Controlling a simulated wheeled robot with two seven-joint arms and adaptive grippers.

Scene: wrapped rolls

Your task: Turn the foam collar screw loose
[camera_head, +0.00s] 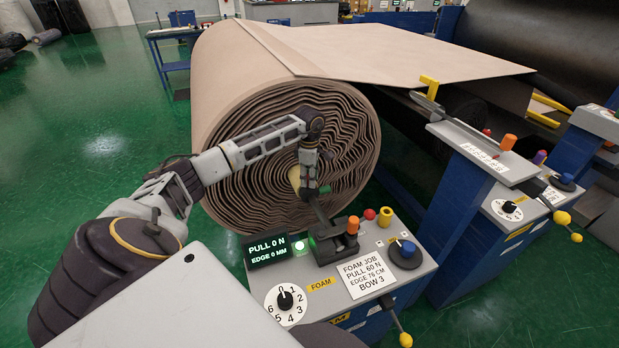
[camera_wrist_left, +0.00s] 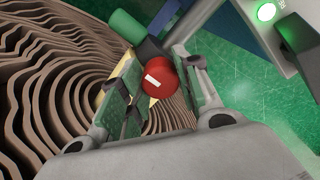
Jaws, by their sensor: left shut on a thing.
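The large roll of brown foam (camera_head: 225,90) stands with its coiled end facing me. A pale yellow core (camera_head: 294,178) shows at its centre. My left gripper (camera_head: 311,190) is in front of the core in the head view, which hides the screw there. In the left wrist view, the collar screw has a round red head (camera_wrist_left: 159,77) with a white mark. It lies between the two fingers of my left gripper (camera_wrist_left: 156,88), which is shut on it. A green cylinder (camera_wrist_left: 127,27) with a dark part is just beyond the red head. My right gripper is not in view.
Below the roll's end stands a grey console with a display (camera_head: 268,250) reading PULL 0 N, EDGE 0 MM. It carries a numbered dial (camera_head: 286,297), an orange-topped lever (camera_head: 352,225), a blue knob (camera_head: 407,250) and a job card (camera_head: 366,274). Green floor is open at left.

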